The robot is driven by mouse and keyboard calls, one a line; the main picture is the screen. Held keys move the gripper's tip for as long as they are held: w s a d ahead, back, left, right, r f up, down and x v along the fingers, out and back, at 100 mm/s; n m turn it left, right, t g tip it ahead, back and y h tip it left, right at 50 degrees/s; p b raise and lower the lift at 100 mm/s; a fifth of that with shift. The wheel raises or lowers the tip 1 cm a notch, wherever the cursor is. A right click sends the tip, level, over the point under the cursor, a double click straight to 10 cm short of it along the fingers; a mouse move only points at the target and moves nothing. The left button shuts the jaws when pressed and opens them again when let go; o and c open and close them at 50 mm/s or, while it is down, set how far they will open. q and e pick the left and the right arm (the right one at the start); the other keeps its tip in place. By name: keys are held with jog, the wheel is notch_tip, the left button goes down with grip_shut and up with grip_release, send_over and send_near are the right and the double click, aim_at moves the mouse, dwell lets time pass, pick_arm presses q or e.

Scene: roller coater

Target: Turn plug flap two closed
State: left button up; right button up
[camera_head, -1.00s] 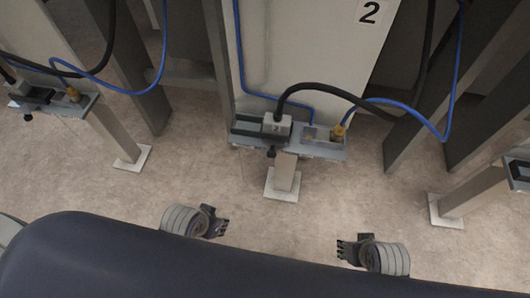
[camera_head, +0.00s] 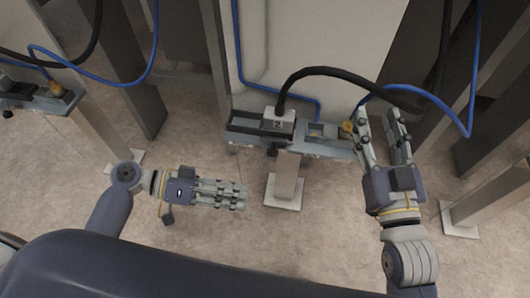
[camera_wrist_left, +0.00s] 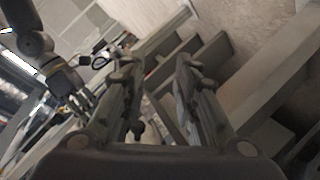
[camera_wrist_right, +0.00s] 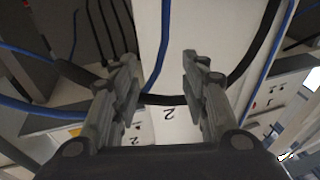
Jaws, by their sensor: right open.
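The grey plug block marked 2 (camera_head: 278,122) sits on a metal bracket (camera_head: 325,150) on a post, with a black cable rising from its top. A small black knob (camera_head: 272,152) shows below it. I cannot clearly make out the flap or its angle. My right gripper (camera_head: 380,114) is open, fingers pointing away from me, at the bracket's right end. Its left finger is beside the brass fitting (camera_head: 347,128); contact is unclear.
A blue hose (camera_head: 425,95) loops from the brass fitting to the right, close behind my right fingers. The black cable (camera_head: 345,72) arches over the bracket. Another bracket (camera_head: 45,100) stands at the left. Beams (camera_head: 490,110) stand at the right. Floor is clear around the post foot (camera_head: 283,192).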

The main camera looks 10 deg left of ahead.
pick_arm(q)
jog(key=w+a+r+t+h, duration=0.25)
jog(key=w+a+r, duration=0.2)
jog(key=r, duration=0.25)
jog(key=x, duration=1.1)
jog(key=shift+r+n+h+b, duration=0.3)
jog(key=shift+r+h+b, duration=0.15)
jog(key=shift+r, duration=0.1)
pick_arm(e)
jog(key=s+r+t+y, duration=0.2)
jog(key=s+r+t, duration=0.3)
jog(key=r, duration=0.6)
jog(key=shift+r+t, duration=0.2)
jog(key=shift+t, duration=0.4)
pick_arm(q)
jog(key=shift+s, duration=0.1)
jog(key=shift+c, duration=0.6)
grip_shut()
